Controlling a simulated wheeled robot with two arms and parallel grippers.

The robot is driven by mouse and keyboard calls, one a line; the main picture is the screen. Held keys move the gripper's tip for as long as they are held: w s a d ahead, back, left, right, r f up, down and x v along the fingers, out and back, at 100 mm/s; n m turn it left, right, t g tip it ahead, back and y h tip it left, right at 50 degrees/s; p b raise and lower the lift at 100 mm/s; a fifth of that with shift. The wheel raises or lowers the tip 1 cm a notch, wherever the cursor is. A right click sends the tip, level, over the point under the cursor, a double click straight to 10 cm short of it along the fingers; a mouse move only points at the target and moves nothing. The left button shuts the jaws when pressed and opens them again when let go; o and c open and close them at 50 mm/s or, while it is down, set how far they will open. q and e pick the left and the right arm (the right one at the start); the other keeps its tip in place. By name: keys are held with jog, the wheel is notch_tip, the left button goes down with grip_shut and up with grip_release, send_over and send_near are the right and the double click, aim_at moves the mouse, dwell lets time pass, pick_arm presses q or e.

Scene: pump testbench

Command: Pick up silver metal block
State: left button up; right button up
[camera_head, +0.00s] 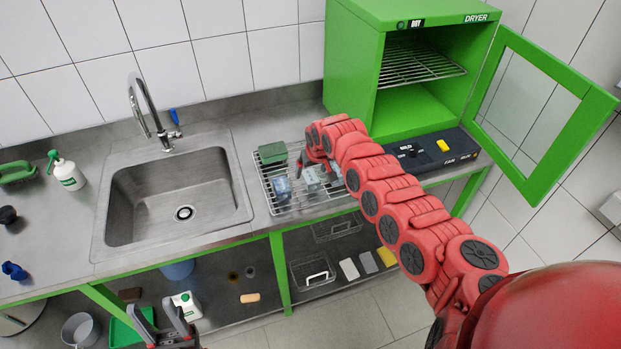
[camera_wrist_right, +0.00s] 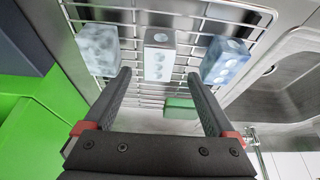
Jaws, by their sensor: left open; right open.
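The silver metal block (camera_wrist_right: 158,53) lies on the wire rack (camera_wrist_right: 140,17), in the middle of a row of three blocks in the right wrist view. In the head view it shows as a small grey block (camera_head: 311,179). My right gripper (camera_wrist_right: 159,76) is open; in the right wrist view its fingertips appear to the left and right of the block's near end. Whether they touch it I cannot tell. A pale grey block (camera_wrist_right: 98,48) and a bluish block (camera_wrist_right: 225,60) flank it. My left gripper (camera_head: 170,322) is open and empty at the bottom of the head view.
A green block (camera_head: 272,152) lies at the rack's back left. The sink (camera_head: 180,200) is left of the rack. The open green dryer (camera_head: 355,60) and a dark control box (camera_head: 425,150) stand to the right. A lower shelf holds baskets and several items.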

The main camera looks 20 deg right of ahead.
aim_at(310, 176)
jog(key=x, duration=0.3)
jog(key=shift+s+p, duration=0.2)
jog(key=shift+p, duration=0.15)
jog(key=shift+x, duration=0.9)
jog(key=shift+d, duration=0.15)
grip_shut()
